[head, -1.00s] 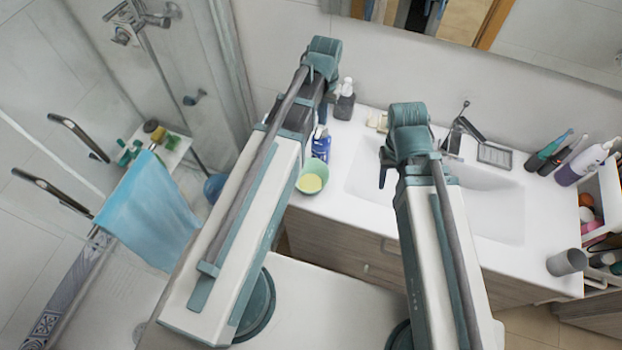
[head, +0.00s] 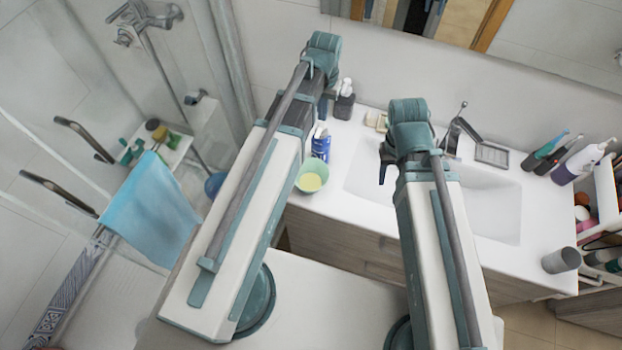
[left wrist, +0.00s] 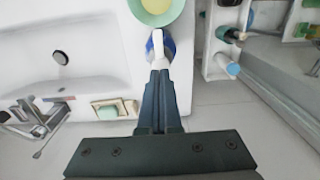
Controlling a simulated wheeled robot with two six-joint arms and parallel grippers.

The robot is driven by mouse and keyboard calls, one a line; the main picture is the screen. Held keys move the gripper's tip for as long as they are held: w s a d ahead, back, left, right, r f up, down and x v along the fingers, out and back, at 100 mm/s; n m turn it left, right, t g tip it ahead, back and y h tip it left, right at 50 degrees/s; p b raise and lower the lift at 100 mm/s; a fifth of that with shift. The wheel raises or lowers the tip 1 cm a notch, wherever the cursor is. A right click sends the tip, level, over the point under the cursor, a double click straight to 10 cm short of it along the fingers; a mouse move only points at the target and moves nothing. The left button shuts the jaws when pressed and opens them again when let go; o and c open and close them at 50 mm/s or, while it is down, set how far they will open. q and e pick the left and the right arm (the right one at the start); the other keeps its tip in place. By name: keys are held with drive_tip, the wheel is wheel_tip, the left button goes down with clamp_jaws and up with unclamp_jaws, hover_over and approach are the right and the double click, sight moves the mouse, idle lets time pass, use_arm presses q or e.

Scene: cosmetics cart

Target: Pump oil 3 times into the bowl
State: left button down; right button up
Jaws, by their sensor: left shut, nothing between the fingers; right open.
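The pale green bowl (head: 303,186) holds yellow oil and stands near the front left of the counter; it is also at the top of the left wrist view (left wrist: 137,10). A blue bottle (head: 320,150) with a white pump head (left wrist: 159,42) stands right behind the bowl. In the left wrist view my left gripper (left wrist: 160,72) is shut and empty, its fingertips right at the pump head; I cannot tell whether they touch. In the head view my arm mostly hides it. My right gripper (head: 384,174) is open and empty above the sink's left side, mostly hidden by its arm.
A dark pump bottle (head: 345,103) and a soap dish (head: 376,120) stand at the counter's back. The faucet (head: 455,132) is behind the sink (head: 480,205). A grey cup (head: 562,260) and several bottles stand on the right. A blue towel (head: 150,210) hangs at left.

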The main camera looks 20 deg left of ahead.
use_arm(q)
wheel_tip(320, 180, up, 6)
drive_tip(key=p, duration=0.6)
use_arm(e)
wheel_tip(320, 180, up, 6)
use_arm(q)
drive_tip(key=s+d+f+m+b, duration=0.1)
drive_tip(key=s+d+f+b, duration=0.2)
drive_tip(key=f+b, duration=0.4)
drive_tip(key=s+d+f+m+y+b, duration=0.1)
drive_tip(key=s+d+f+b, duration=0.3)
drive_tip(key=s+f+b, duration=0.2)
drive_tip(key=s+d+f+m+b, duration=0.1)
drive_tip(key=s+d+f+b, duration=0.2)
drive_tip(key=s+f+b, duration=0.2)
drive_tip(key=shift+s+d+f+b, duration=0.1)
drive_tip(key=shift+f+b, duration=0.55)
drive_tip(key=shift+b, duration=0.05)
drive_tip(key=shift+s+d+f+b, duration=0.1)
drive_tip(key=shift+f+b, duration=0.55)
drive_tip(key=shift+b, duration=0.05)
use_arm(e)
wheel_tip(320, 180, down, 21)
drive_tip(key=shift+r, duration=0.2)
use_arm(q)
drive_tip(key=shift+w, duration=0.1)
